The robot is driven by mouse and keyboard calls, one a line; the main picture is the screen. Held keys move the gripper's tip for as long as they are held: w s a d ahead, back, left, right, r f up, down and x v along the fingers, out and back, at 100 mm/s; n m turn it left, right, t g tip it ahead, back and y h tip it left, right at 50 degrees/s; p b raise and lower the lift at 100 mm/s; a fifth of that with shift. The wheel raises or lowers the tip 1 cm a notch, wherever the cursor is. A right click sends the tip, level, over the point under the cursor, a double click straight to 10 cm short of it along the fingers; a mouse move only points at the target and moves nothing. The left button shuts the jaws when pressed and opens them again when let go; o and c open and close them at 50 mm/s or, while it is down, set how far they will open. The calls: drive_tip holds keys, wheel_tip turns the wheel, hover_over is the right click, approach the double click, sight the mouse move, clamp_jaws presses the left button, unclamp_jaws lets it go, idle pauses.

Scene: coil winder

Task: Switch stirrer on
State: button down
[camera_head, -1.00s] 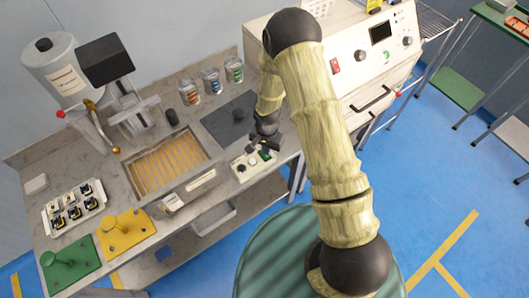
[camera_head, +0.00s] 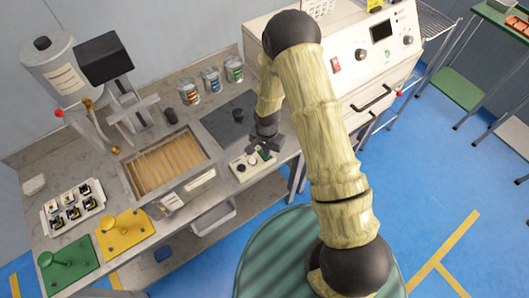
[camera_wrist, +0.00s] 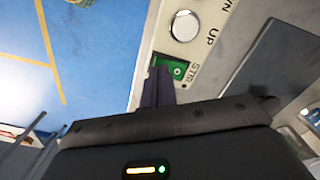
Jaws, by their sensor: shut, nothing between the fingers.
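A cream control box (camera_head: 238,170) sits at the front right edge of the bench. In the head view my gripper (camera_head: 267,148) is right above the box.
A white round button (camera_wrist: 185,26) labelled "UP" is beside the switch. A dark plate (camera_head: 228,120) lies behind the box, with several cans (camera_head: 211,80) along the wall. A slatted tray (camera_head: 165,166) is left, and a large cream machine (camera_head: 350,75) is right.

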drive_tip(key=shift+f, duration=0.35)
idle(0.3)
drive_tip(key=shift+r+p, duration=2.05)
drive_tip(key=shift+r, duration=1.5)
drive_tip(key=s+d+r+n+t, duration=0.1)
drive_tip(key=s+d+r, duration=0.3)
drive_tip(key=r, duration=0.4)
drive_tip(key=s+d+r+n, duration=0.2)
drive_tip(key=s+d+r, duration=0.2)
drive_tip(key=r, duration=0.5)
drive_tip(key=s+d+r+n+t, duration=0.1)
drive_tip(key=s+d+r, duration=0.3)
drive_tip(key=r, duration=0.5)
drive_tip(key=shift+s+d+n+t, duration=0.3)
drive_tip(key=shift+d+n, duration=0.3)
drive_tip(key=shift+d, duration=0.2)
drive_tip(key=shift+w+r, duration=0.1)
